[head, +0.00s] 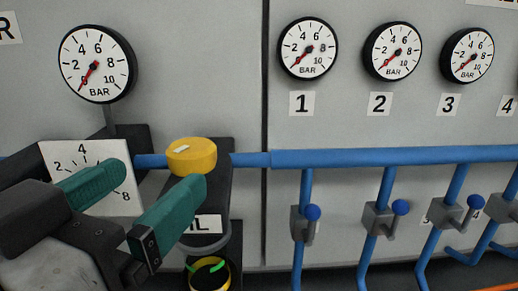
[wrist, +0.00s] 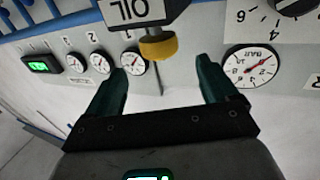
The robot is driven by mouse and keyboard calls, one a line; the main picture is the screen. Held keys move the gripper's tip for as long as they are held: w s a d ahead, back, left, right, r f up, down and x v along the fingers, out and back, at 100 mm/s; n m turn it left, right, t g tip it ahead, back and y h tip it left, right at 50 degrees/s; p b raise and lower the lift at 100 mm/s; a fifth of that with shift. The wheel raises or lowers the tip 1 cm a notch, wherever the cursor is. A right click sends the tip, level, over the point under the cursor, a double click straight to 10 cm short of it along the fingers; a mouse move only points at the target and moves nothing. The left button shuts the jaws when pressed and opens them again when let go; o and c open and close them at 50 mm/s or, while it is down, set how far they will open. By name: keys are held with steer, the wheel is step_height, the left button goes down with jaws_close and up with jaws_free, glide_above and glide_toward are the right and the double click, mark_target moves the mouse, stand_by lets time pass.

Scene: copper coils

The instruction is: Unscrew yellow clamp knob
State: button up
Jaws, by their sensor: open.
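The yellow clamp knob (head: 191,156) is a round cap on top of a dark block on the blue pipe in the head view. In the wrist view the yellow knob (wrist: 159,47) shows at the top centre, below the "OIL" label. My gripper (head: 150,195) has two green fingers spread apart, with nothing between them. In the head view the right finger overlaps the block just below the knob. In the wrist view the open fingers (wrist: 160,75) point toward the knob, which lies beyond their tips and apart from them.
A blue pipe (head: 390,157) runs across the panel, with branch pipes and blue-handled valves (head: 305,224) on the right. Pressure gauges (head: 97,64) hang above. A white dial plate (head: 92,160) stands behind my fingers. A black-and-yellow round part (head: 208,276) sits below the block.

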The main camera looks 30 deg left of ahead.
mark_target(198, 140)
steer(key=p+x, duration=0.1)
steer(key=x, duration=0.9)
steer(key=shift+w, duration=0.1)
steer(key=shift+c, duration=0.4)
steer(key=c, duration=0.9)
